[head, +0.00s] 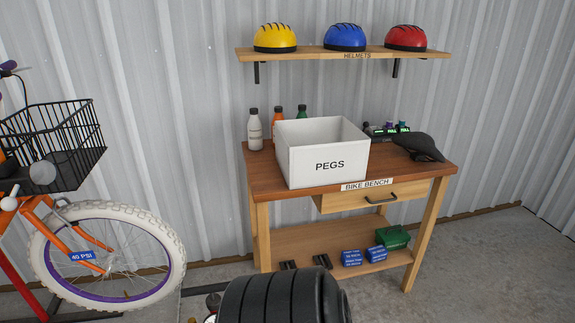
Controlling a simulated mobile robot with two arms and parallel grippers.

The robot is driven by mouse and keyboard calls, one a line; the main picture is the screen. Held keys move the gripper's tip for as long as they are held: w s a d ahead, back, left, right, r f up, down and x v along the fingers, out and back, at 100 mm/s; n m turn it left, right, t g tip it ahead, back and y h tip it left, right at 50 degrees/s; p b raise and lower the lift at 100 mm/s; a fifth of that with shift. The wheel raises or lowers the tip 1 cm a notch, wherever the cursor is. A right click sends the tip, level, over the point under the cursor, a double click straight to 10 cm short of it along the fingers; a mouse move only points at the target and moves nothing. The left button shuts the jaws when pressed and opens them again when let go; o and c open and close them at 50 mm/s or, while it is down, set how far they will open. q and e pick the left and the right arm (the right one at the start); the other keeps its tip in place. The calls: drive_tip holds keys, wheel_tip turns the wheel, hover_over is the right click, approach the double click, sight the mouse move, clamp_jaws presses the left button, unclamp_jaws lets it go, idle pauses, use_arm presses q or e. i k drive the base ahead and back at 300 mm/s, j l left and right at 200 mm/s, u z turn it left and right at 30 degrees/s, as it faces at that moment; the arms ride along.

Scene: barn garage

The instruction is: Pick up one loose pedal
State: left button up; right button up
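Two small dark blocks that look like loose pedals lie on the lower shelf of the wooden bench (300,243). One pedal (289,265) is at the shelf's front left edge. The other pedal (323,261) is just to its right, with a gap between them. They are small in the head view, so detail is hard to tell. Neither of my grippers is in view.
Blue boxes (352,258) and a green box (392,237) sit right of the pedals. The white PEGS bin (322,160), bottles (254,130) and a saddle (418,146) are on the benchtop. A large black ribbed object (285,297) stands in front; an orange bike (105,255) is left.

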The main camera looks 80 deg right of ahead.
sight(316, 261)
drive_tip(key=z, duration=3.45)
